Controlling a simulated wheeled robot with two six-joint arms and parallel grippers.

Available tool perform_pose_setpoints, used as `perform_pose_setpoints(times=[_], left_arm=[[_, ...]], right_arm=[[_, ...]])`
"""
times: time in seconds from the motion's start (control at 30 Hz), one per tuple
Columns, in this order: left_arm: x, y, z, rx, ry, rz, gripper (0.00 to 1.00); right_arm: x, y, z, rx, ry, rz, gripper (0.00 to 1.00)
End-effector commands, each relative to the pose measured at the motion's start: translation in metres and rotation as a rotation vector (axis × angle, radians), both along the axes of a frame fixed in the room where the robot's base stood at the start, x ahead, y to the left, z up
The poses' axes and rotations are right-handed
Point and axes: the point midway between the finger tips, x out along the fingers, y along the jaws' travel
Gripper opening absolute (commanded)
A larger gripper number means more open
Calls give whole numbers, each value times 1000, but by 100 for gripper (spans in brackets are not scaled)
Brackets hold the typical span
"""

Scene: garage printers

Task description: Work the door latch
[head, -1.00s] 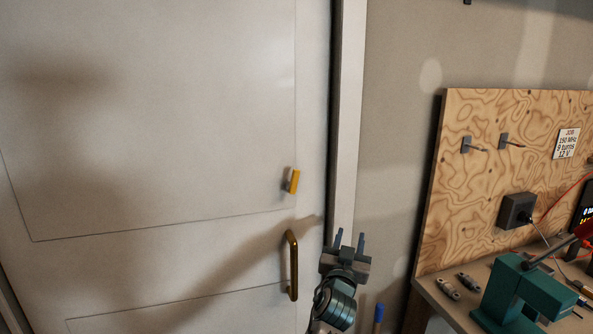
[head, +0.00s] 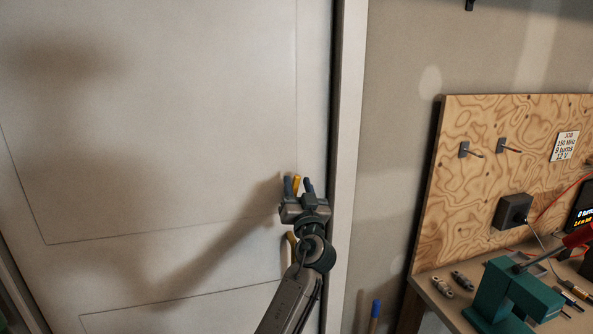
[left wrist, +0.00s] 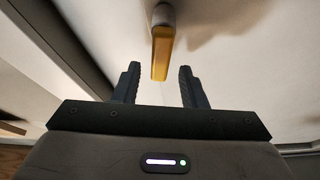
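The yellow door latch (head: 296,184) sits on the white door (head: 150,130) near its right edge. In the left wrist view the latch (left wrist: 161,50) hangs from a round grey mount, with its free end between the fingertips. My left gripper (head: 298,186) is open, with one finger on each side of the latch. In the left wrist view a gap shows between the latch and both fingers of the gripper (left wrist: 159,80). The brass door handle (head: 291,239) below is mostly hidden behind my left arm. My right gripper is not in view.
The door frame (head: 346,130) stands just right of the latch. A workbench with a plywood board (head: 465,200), a teal tool (head: 510,295) and a black box (head: 513,212) is at the right. A blue-topped stick (head: 376,308) stands beside the bench.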

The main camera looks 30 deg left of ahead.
Motion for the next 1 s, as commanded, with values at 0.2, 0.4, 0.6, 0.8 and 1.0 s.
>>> perform_pose_setpoints(times=[0.2, 0.4, 0.6, 0.8, 1.0], left_arm=[[14, 14, 9, 1, 1, 0, 38], [16, 16, 8, -1, 1, -1, 38], [16, 15, 8, -1, 0, -1, 22], [16, 15, 8, -1, 0, -1, 0], [16, 15, 8, 9, 12, -2, 0]], right_arm=[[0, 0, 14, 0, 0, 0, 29], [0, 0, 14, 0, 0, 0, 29], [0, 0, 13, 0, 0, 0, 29], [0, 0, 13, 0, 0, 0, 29], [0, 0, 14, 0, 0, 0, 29]])
